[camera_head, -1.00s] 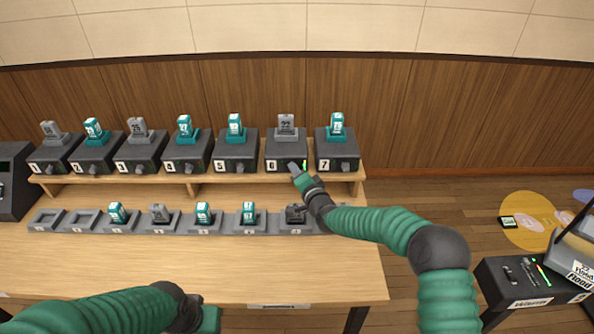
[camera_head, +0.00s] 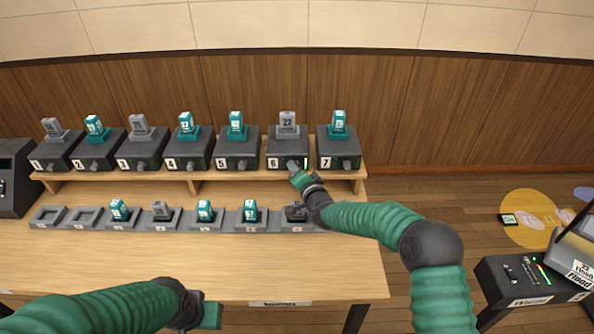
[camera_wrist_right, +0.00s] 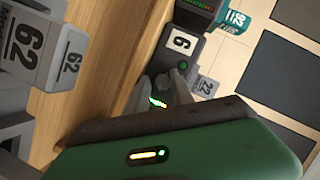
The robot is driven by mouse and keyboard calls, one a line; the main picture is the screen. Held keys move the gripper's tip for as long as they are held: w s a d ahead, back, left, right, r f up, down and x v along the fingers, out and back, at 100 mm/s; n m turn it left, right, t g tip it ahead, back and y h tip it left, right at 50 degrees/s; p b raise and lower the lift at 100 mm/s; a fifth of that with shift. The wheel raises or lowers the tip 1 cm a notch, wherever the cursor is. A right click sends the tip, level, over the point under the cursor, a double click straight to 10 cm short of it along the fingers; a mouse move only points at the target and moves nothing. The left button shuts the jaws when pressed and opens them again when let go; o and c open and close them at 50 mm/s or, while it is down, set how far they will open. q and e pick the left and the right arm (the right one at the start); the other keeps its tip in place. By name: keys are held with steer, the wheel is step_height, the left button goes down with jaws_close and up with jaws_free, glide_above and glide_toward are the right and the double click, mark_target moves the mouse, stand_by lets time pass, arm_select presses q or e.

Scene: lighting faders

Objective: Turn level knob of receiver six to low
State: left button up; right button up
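Receiver six (camera_head: 287,150) is a dark box labelled 6 on the raised shelf, with a grey pack marked 22 (camera_head: 287,121) on top. My right gripper (camera_head: 293,167) is at its front face, right of the label, where the level knob sits. The fingers cover the knob in the head view. In the right wrist view the grey fingertips (camera_wrist_right: 174,84) reach the front of receiver six (camera_wrist_right: 196,62), beside a green light and a lit meter. Whether they are closed on the knob is unclear. My left gripper (camera_head: 209,315) is low at the table's front edge, far from the receivers.
Receiver five (camera_head: 237,150) and receiver seven (camera_head: 338,150) stand close on either side. A lower row of grey cradles (camera_head: 160,226) holds several packs below the shelf. The table's front strip (camera_head: 150,268) is clear. A mixer (camera_head: 525,280) stands at the right.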

steer(key=shift+r, duration=0.15)
steer(key=v, duration=1.6)
steer(key=shift+s, duration=0.35)
steer(key=shift+o, duration=0.3)
steer(key=shift+d, duration=0.1)
